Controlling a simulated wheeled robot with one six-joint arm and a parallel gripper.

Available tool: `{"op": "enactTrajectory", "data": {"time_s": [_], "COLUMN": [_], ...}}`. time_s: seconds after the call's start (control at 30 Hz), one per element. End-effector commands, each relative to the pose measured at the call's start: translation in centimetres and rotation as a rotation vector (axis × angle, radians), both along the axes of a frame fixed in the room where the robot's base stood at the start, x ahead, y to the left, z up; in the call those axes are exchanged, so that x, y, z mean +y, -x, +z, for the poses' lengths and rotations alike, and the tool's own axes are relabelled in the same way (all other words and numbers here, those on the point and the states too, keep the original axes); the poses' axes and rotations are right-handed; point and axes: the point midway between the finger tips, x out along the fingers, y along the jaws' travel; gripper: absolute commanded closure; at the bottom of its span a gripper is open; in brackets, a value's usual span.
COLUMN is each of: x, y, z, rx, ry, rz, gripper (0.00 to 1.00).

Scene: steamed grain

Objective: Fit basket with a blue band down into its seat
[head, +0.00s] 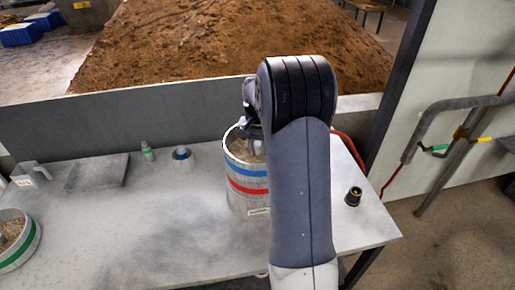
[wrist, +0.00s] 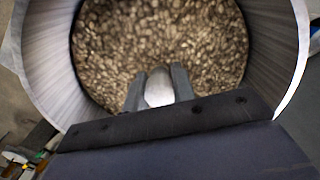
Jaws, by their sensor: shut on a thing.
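The basket with a blue band (head: 237,168) is a pale round vessel holding brown grain. In the head view it is at the middle of the table, partly hidden by my arm. A red band (head: 243,188) and a small label show below the blue one; I cannot tell whether the red band belongs to the basket or to a seat around it. My gripper (wrist: 158,88) is shut on a pale grey piece at the basket, over the grain (wrist: 150,35). In the head view my gripper (head: 252,140) is at the basket's top, mostly hidden. The basket's underside is hidden.
A green-banded vessel of grain (head: 20,245) stands at the left edge of the table (head: 150,225). A flat grey slab (head: 97,172), a small bottle (head: 147,151) and a small blue-ringed item (head: 182,153) are at the back. A black cylinder (head: 353,196) stands right. The front left-centre is clear.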

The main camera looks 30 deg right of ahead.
Motion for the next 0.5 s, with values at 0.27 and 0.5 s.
{"op": "enactTrajectory", "data": {"time_s": [0.27, 0.5], "x": [-0.01, -0.01], "y": [-0.07, -0.03], "z": [-0.01, -0.08], "rx": [-0.003, -0.002], "ry": [0.001, 0.000], "rz": [0.000, 0.000], "gripper": [1.00, 0.60]}}
